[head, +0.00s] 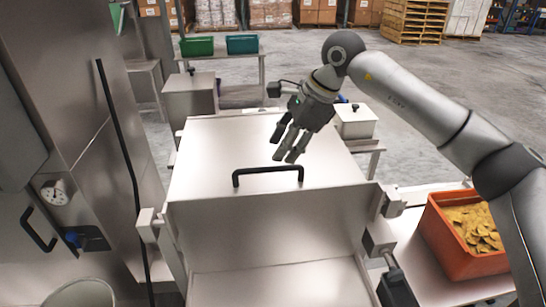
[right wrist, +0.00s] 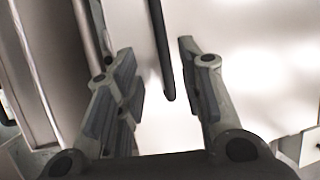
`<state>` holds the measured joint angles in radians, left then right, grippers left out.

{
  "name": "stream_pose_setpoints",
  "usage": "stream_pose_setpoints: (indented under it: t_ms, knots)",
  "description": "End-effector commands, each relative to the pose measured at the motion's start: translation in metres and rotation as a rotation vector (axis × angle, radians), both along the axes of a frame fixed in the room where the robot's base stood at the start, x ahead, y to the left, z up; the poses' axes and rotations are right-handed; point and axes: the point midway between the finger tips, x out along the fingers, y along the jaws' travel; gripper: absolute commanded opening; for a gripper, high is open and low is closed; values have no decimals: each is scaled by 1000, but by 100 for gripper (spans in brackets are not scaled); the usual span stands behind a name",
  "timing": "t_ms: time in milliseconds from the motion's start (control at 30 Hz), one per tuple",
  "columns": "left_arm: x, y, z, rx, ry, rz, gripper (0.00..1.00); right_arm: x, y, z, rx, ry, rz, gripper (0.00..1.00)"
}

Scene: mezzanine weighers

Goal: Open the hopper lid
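The hopper lid (head: 215,160) is a broad pale metal panel in the middle of the head view. A black bar handle (head: 268,170) stands near its front edge. My right gripper (head: 287,150) is above the lid, just behind the handle in the picture, pointing down with its fingers apart and empty. In the right wrist view the dark handle (right wrist: 162,45) runs between the two open fingers, apart from both. My left gripper is not in view.
An orange bin of yellow chips (head: 470,270) stands at the right. A steel cabinet (head: 95,110) with a gauge (head: 54,193) rises at the left. Green (head: 197,46) and teal bins (head: 242,44) sit on a table behind. A metal panel (head: 270,225) slopes below the lid's front edge.

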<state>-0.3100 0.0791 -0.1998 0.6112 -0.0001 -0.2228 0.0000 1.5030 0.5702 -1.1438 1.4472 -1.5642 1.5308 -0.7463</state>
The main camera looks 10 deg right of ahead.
Motion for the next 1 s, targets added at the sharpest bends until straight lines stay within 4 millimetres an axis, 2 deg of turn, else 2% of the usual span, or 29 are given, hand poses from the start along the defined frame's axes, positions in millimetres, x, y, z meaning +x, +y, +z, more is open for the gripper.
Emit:
stream_pose_setpoints:
  t_ms: [200,333,467,733,1000]
  knots:
    - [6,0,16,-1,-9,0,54,6,16,-35,1,5,2,35]
    - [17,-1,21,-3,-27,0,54,10,22,-49,2,2,1,35]
    - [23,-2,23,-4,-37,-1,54,11,25,-56,2,1,1,35]
    - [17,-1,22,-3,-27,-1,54,11,25,-58,2,0,0,35]
    - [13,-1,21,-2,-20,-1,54,11,25,-58,3,0,1,2]
